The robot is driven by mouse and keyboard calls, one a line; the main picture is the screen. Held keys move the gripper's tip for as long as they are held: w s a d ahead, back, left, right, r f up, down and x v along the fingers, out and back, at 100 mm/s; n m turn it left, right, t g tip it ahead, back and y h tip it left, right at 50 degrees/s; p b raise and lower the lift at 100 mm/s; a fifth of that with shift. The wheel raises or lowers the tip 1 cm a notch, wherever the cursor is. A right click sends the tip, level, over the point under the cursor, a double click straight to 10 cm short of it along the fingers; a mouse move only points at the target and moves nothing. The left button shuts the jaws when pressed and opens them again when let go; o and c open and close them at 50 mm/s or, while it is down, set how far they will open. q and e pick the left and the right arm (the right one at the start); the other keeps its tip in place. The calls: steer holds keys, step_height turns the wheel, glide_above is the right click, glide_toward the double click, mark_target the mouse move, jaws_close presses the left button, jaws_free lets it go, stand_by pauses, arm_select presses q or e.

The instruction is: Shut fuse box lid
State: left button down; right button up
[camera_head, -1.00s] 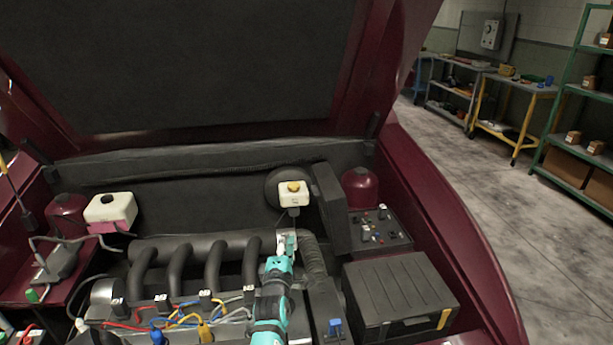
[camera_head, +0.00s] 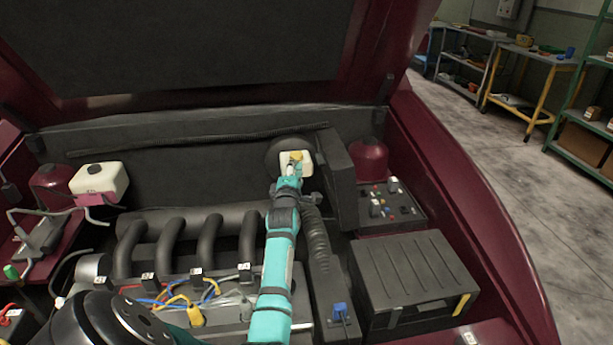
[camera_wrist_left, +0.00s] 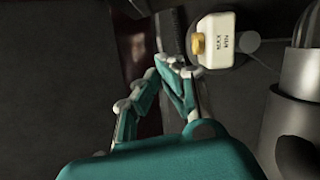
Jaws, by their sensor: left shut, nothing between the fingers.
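The fuse box (camera_head: 400,219) sits at the right of the engine bay, with several small fuses and relays showing inside. Its dark lid (camera_head: 337,180) stands open, upright along the box's left side. My left gripper (camera_head: 291,166) is shut and empty. In the head view it is left of the lid and overlaps the white reservoir with the yellow cap; I cannot tell whether it touches anything. The left wrist view shows its closed teal fingers (camera_wrist_left: 160,88) with the reservoir (camera_wrist_left: 218,42) up and to the right. The lid is not clearly recognisable there. My right gripper is not in view.
A ribbed black box (camera_head: 412,280) lies in front of the fuse box. A maroon dome (camera_head: 368,160) stands behind it. A corrugated hose (camera_head: 316,250) and manifold pipes (camera_head: 205,240) lie around my left arm. The raised hood (camera_head: 200,50) hangs above.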

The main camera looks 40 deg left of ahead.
arm_select(q)
steer(key=w+d, duration=0.2)
steer(key=shift+w+d+r, duration=0.25)
steer(key=shift+d+r, duration=0.1)
steer(key=shift+r, duration=0.1)
